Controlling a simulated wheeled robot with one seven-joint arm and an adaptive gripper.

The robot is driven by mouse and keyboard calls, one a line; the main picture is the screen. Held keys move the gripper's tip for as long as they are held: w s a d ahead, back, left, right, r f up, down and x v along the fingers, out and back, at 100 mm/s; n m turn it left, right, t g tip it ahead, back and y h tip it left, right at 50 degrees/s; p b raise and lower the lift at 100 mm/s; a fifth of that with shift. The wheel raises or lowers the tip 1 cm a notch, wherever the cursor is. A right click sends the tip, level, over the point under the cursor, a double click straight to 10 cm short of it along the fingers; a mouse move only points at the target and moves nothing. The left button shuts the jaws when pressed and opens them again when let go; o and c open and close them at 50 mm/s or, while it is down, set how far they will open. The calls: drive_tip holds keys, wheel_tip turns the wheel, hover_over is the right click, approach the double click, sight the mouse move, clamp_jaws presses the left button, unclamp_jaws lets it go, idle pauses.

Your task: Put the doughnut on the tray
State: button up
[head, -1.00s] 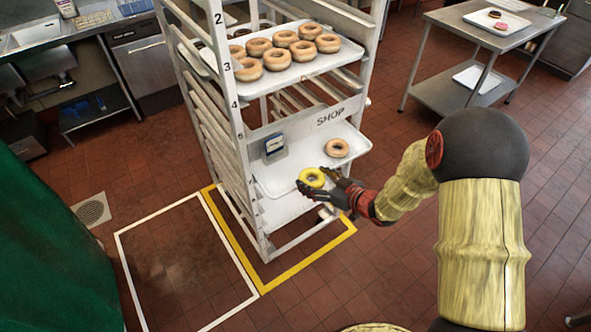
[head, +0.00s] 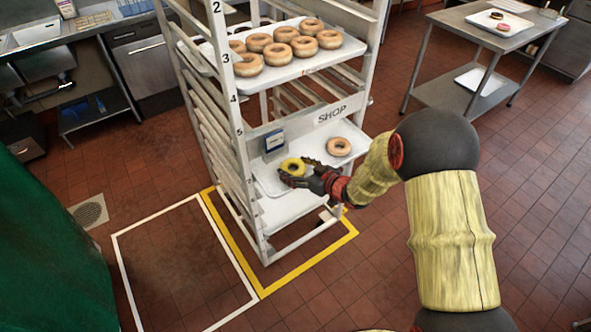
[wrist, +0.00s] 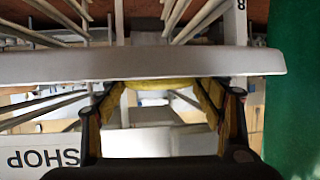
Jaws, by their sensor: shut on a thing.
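A yellow-glazed doughnut (head: 292,166) is held in my gripper (head: 296,171), whose fingers are closed on its sides. In the wrist view a thin yellow strip of the doughnut (wrist: 160,85) shows between the fingertips, mostly hidden behind a pale edge. In the head view the doughnut overlaps the white lower tray (head: 266,182) of the rack, by the SHOP label. I cannot tell whether it touches the tray.
The rack (head: 237,110) has posts and rails close around the lower tray. An upper tray (head: 300,69) holds several plain doughnuts. A small blue-fronted holder (head: 274,143) stands near the tray's left. A steel table (head: 455,22) stands at the right.

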drive_tip(key=shift+f, duration=0.2)
drive_tip(key=o, duration=1.1)
drive_tip(key=shift+o, duration=0.2)
